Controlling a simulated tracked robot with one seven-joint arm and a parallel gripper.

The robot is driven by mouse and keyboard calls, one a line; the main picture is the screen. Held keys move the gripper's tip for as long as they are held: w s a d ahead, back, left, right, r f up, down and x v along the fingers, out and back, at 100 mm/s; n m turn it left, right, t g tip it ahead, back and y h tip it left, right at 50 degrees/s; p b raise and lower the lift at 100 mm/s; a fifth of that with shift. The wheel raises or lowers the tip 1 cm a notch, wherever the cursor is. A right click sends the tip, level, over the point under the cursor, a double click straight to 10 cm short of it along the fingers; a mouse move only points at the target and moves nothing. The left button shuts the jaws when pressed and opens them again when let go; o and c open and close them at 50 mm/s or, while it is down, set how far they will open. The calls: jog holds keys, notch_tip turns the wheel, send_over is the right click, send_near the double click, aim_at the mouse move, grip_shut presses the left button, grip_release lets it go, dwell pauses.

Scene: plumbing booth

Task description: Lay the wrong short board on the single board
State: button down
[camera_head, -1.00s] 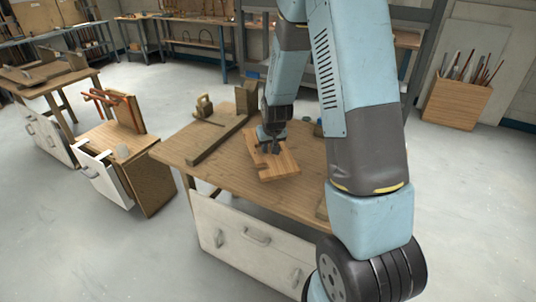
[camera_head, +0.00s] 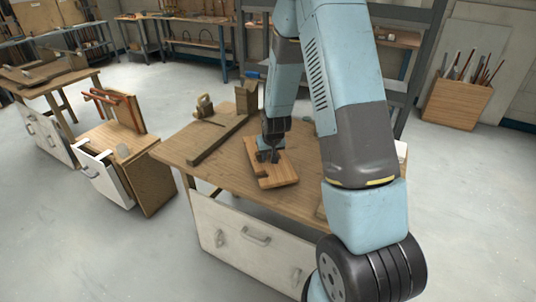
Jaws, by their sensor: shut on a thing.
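My gripper (camera_head: 268,156) points down over the workbench (camera_head: 183,148) and is shut on a light-brown wooden board (camera_head: 279,174). The board is short, with a notch on its front left side, and lies nearly flat at or just above the bench top. I cannot tell whether it touches the bench or whether another board lies under it. The fingertips are small and partly lost against the board.
A long dark wooden bar (camera_head: 217,140) lies left of the board. A hand plane (camera_head: 204,107) and an upright wooden block (camera_head: 246,98) stand at the back. A lower cabinet with clamps (camera_head: 112,98) stands left. My arm hides the bench's right side.

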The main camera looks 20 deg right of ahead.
jog(key=shift+f, duration=0.45)
jog(key=c, duration=1)
grip_release()
